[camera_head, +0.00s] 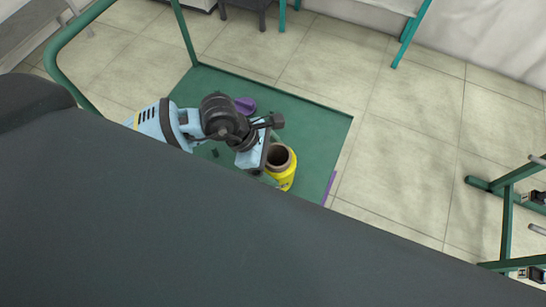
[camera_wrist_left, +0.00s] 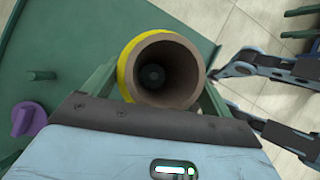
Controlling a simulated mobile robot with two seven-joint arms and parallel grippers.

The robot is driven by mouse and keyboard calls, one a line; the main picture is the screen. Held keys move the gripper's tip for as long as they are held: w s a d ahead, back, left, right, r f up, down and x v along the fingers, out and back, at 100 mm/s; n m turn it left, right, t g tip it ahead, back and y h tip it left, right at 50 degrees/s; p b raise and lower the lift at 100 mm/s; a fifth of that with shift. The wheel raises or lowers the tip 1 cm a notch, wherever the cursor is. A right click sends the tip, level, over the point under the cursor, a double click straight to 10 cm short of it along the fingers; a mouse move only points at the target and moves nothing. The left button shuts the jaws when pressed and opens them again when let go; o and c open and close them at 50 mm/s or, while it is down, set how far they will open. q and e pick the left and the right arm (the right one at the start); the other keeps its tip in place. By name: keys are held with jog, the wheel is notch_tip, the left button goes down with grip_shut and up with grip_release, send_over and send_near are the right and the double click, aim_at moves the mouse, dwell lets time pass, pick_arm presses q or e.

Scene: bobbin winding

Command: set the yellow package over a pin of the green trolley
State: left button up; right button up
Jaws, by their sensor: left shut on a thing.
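The yellow package (camera_head: 284,180) is a yellow ring around a brown tube, seen from above near the right side of the green trolley's deck (camera_head: 311,120). My left gripper (camera_wrist_left: 157,98) is shut on the package (camera_wrist_left: 125,62), with a greenish finger on either side. The wrist view looks down the tube's bore. A dark round shape shows deep inside; I cannot tell whether it is a pin. A green pin (camera_wrist_left: 42,75) stands on the deck, apart from the package. Two blue-grey jointed parts at the right of the wrist view may belong to my right gripper.
A purple object (camera_head: 245,105) is on the trolley deck behind my left wrist; it also shows in the left wrist view (camera_wrist_left: 28,119). A green frame (camera_head: 506,222) with spindles stands at the far right. Tiled floor (camera_head: 405,150) between is clear. A dark surface hides the lower left.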

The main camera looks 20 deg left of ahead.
pick_arm(q)
jog(key=o, duration=1)
pick_arm(e)
jog(key=shift+s, duration=0.3)
pick_arm(q)
jog(key=shift+o, duration=0.2)
jog(key=v, duration=0.6)
jog(key=shift+a+r, duration=0.1)
jog(key=shift+r, duration=0.15)
jog(key=shift+s+a+r, duration=0.1)
jog(key=shift+a+r, duration=0.25)
jog(key=shift+r, duration=0.25)
pick_arm(e)
jog(key=shift+w+a+r, duration=0.1)
jog(key=shift+w+r, duration=0.1)
jog(key=shift+w, duration=0.25)
jog(key=shift+w+r, duration=0.15)
jog(key=shift+w, duration=0.3)
jog(key=shift+w, duration=0.1)
